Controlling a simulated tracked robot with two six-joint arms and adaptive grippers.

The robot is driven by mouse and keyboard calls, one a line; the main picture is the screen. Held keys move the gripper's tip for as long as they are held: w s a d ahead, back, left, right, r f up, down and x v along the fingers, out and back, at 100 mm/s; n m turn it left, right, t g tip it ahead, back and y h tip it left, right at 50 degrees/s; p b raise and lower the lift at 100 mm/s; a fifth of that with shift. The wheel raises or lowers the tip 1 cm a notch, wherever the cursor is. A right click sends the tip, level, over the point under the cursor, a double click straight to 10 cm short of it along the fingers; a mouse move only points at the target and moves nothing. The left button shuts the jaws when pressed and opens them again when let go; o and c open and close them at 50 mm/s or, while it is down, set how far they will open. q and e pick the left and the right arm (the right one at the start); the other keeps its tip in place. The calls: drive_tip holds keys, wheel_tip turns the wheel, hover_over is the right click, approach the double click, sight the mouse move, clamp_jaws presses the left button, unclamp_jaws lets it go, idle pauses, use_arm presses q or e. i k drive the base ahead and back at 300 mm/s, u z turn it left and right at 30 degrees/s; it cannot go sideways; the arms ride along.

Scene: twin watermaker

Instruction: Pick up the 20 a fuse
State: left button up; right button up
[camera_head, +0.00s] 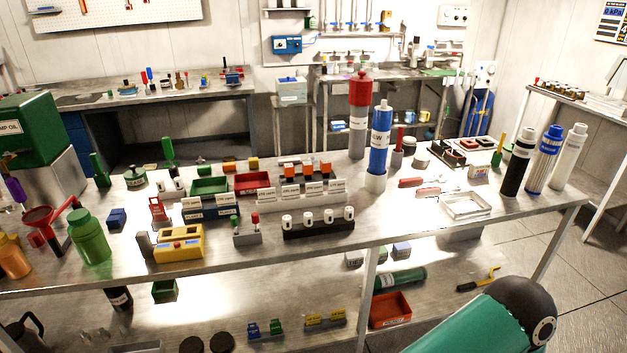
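No label reading 20 A can be made out, so I cannot tell which thing is the 20 A fuse. Several small white cylinders stand upright in a black rack (318,232) near the front middle of the steel workbench (400,226); whether they are fuses is unclear. Behind them is a stepped holder (300,198) with white labels, too small to read, and orange-red pieces at its back. A small grey block (247,238) with red-topped and green-topped pieces stands left of the rack. Neither gripper shows; only a green arm link of mine shows at the bottom right.
A yellow device (179,245), a green bottle (91,238) and a red funnel (40,220) crowd the left. A tall red-topped cylinder (359,115) and a blue cylinder (379,148) stand behind. A white tray (467,206) lies right; bare bench lies in front of it.

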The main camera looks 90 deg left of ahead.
sight(178, 182)
drive_tip(key=z, duration=0.6)
drive_tip(key=i, duration=0.25)
drive_tip(key=u, duration=3.2)
drive_tip(key=i, duration=0.15)
drive_tip(key=u, duration=1.8)
drive_tip(key=i, duration=0.6)
drive_tip(key=z, duration=0.15)
drive_tip(key=k, duration=0.55)
drive_tip(key=u, duration=0.15)
